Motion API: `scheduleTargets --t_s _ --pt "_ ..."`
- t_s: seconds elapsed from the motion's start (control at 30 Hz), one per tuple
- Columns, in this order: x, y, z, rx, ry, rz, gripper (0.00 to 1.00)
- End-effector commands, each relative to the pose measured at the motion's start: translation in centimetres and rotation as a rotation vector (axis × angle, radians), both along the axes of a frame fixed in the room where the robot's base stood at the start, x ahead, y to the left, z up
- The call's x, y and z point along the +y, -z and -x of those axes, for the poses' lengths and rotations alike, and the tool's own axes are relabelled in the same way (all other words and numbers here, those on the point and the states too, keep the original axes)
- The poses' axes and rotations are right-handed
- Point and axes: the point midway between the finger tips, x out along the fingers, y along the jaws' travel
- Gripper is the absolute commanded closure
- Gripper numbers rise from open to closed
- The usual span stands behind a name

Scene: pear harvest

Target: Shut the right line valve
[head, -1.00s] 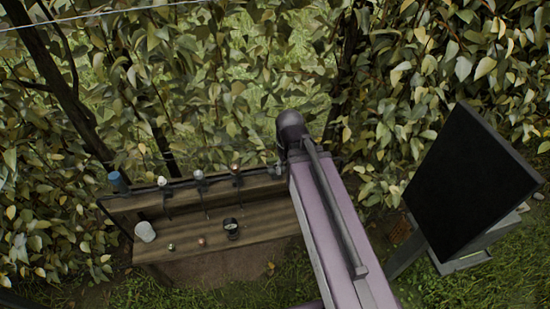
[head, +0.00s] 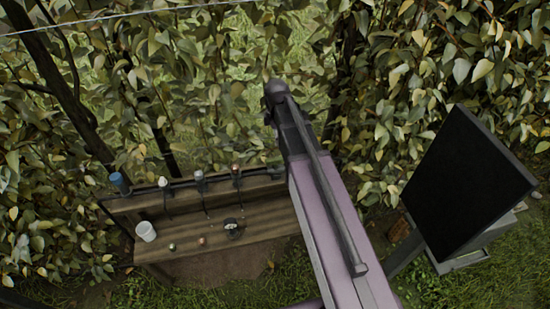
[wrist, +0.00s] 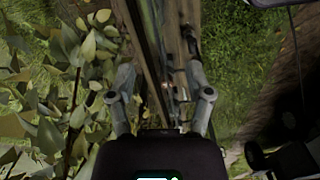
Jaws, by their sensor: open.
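A row of line valves stands along the back rail of a wooden bench in the head view. The rightmost one that I can make out, with a brownish top (head: 236,169), is just left of my arm. Two paler-topped ones, the middle one (head: 200,178) and the left one (head: 163,183), stand beside it. Handle positions are too small to tell. My gripper (wrist: 163,95) is open in the wrist view, its two grey fingers apart with nothing held between them. Wooden boards run away below and between the fingers. My arm covers the rail's right end in the head view.
The bench (head: 180,250) carries a white cup (head: 146,231), a dark round item (head: 233,228) and small objects. A blue cylinder (head: 119,182) stands at its left end. A dark panel (head: 470,190) stands at right. Leafy branches crowd behind; grass lies in front.

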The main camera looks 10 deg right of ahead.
Motion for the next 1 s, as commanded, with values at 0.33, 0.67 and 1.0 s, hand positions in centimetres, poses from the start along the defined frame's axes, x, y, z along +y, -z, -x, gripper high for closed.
scheduleTargets --t_s 0.33,0.67,1.0 --pt "0.1 -0.1 -1.4 0.000 -0.146 0.000 0.34" --pt "0.1 -0.1 -1.4 0.000 -0.145 0.000 0.34" --pt "0.3 1.1 -1.4 0.000 -0.146 0.000 0.34"
